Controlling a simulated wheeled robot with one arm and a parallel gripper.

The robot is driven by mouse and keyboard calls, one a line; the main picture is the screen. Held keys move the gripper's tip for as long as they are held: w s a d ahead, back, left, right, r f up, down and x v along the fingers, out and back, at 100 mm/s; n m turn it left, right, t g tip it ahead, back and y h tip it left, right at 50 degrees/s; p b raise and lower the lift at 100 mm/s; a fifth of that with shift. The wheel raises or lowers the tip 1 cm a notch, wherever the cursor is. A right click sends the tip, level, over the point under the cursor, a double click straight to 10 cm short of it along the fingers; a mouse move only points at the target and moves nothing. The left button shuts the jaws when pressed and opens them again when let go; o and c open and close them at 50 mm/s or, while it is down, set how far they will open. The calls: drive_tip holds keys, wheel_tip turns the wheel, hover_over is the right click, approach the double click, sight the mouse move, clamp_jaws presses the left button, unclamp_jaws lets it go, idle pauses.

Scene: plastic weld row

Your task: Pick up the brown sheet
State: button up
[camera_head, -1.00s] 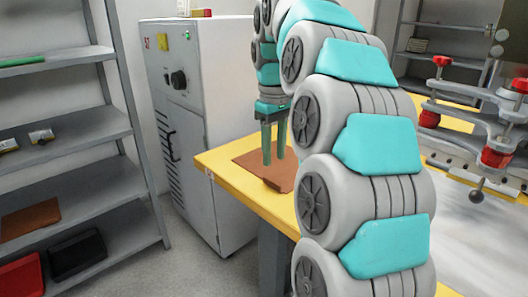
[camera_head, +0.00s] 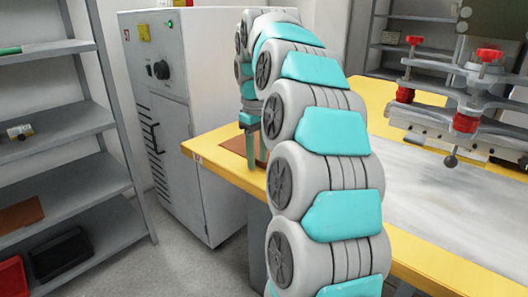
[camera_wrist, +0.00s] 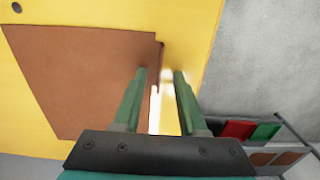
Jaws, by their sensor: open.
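A flat brown sheet (camera_wrist: 85,70) lies on the yellow table (camera_wrist: 190,25), at left in the wrist view. In the head view, a bit of the sheet (camera_head: 234,145) shows beside my gripper, and my arm hides most of the rest. My gripper (camera_wrist: 164,74) is open, pointing down at the sheet's right edge. In the wrist view, the left finger overlaps the sheet near that edge and the right finger is over bare yellow table. A bright strip shows between the fingers. I cannot tell whether the fingers touch anything.
A grey shelf rack (camera_head: 95,175) at left holds another brown sheet (camera_head: 20,215), a black bin (camera_head: 60,254) and a red bin (camera_head: 12,277). A grey cabinet (camera_head: 185,120) stands behind the table's left end. A clamp fixture (camera_head: 470,115) with red knobs stands at right.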

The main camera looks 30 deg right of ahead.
clamp_jaws()
idle(1.4)
